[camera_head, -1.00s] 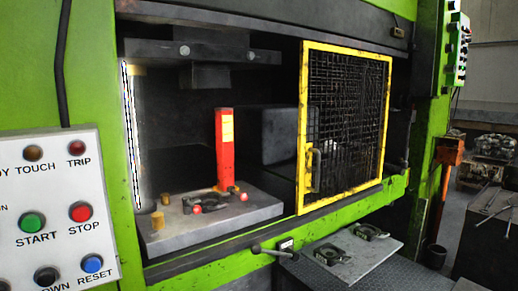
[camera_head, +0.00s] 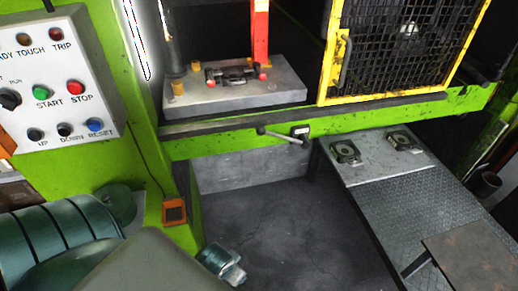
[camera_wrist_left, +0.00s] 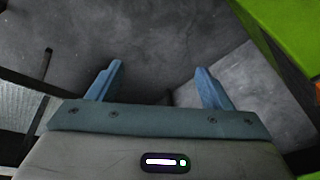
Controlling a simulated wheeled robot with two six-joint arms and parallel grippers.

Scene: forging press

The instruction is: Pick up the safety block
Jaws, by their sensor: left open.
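The safety block is most likely the upright red post (camera_head: 260,35) standing on the grey die plate (camera_head: 285,92) inside the press. Its top is cut off by the upper edge of the head view. My left gripper (camera_wrist_left: 160,72) shows in the left wrist view with its two blue fingers apart and nothing between them. It faces grey floor and a grey wall, and the post is not in that view. My right gripper is in neither view.
A yellow-framed mesh guard (camera_head: 331,72) stands right of the post. The green press rail (camera_head: 370,119) runs below the opening. A control panel (camera_head: 60,85) is at left. A side plate (camera_head: 375,165) with two small fixtures sits at right. Open floor (camera_head: 300,225) lies between.

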